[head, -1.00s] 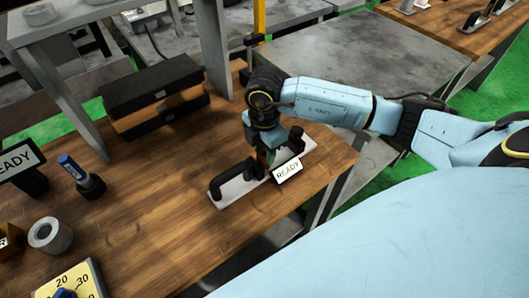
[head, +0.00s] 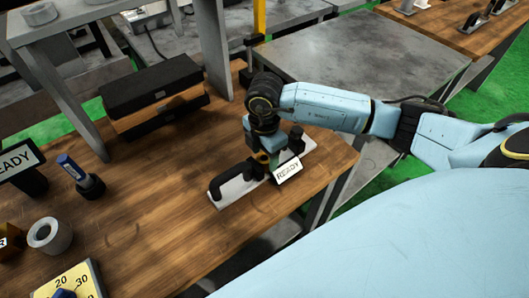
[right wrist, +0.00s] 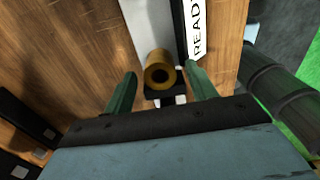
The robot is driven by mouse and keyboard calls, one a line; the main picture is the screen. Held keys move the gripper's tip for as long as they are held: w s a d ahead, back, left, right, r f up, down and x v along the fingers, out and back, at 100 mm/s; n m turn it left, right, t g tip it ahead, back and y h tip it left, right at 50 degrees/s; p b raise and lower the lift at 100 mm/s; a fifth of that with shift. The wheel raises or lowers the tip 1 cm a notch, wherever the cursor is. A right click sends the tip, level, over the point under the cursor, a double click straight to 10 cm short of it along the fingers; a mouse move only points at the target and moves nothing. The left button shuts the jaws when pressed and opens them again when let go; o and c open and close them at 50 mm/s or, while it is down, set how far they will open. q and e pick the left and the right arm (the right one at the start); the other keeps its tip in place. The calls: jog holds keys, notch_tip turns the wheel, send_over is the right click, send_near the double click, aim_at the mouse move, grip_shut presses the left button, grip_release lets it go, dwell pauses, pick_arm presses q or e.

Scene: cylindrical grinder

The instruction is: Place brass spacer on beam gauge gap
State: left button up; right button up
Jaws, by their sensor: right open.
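The brass spacer (right wrist: 157,58), a hollow golden cylinder, shows in the right wrist view between my right gripper's two green fingers (right wrist: 160,82). A gap shows on each side of it, so the gripper is open. The spacer sits at the beam gauge, over its pale base plate (right wrist: 146,28); how it is seated is unclear. In the head view the gauge (head: 232,189) is a light bar with black upright parts and a READY sign (head: 288,170). My right gripper (head: 268,162) is over its middle and hides part of it. My left gripper is not in view.
On the wooden bench (head: 150,215) are a grey ring (head: 50,235), a blue-topped black holder (head: 82,177), another READY sign (head: 20,160) and a yellow dial block (head: 72,282). A black block (head: 150,85) stands behind.

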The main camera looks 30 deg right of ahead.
notch_tip(320, 180, up, 12)
jog(key=shift+r+p, duration=0.15)
jog(key=shift+p, duration=0.3)
